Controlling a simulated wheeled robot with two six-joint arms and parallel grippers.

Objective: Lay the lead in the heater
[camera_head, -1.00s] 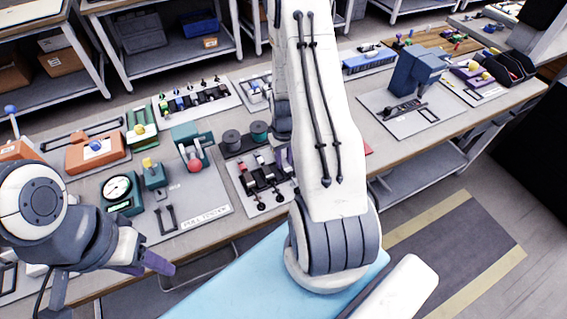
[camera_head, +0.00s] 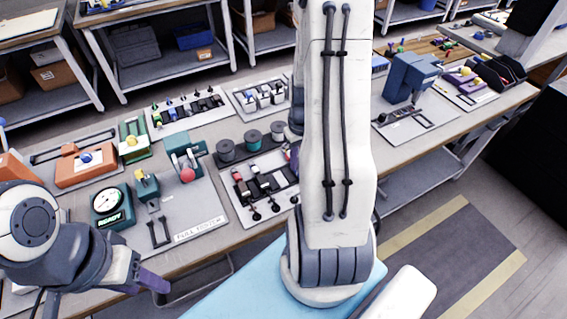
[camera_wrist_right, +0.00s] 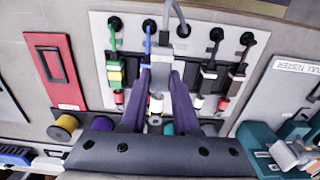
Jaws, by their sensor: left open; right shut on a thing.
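My right gripper (camera_wrist_right: 163,95), with purple fingers, is shut on the grey lead (camera_wrist_right: 183,30) in the right wrist view. A pale block shows between the fingers, and the cord runs up from them. The lead is on a light plate (camera_wrist_right: 270,25) with green, blue, black and brown leads beside it. In the head view, my right arm hides that gripper and part of the plate (camera_head: 236,204). My left gripper (camera_head: 150,284) is open at the lower left, apart from the bench things. I cannot tell for certain which thing is the heater; a red frame with a slot (camera_wrist_right: 37,52) lies left of the plate.
A pull tester (camera_head: 187,172) and a gauge box (camera_head: 112,204) reading READY stand left of the plate. Several spools (camera_head: 252,140) stand behind it. A blue-grey press (camera_head: 408,75) stands further right.

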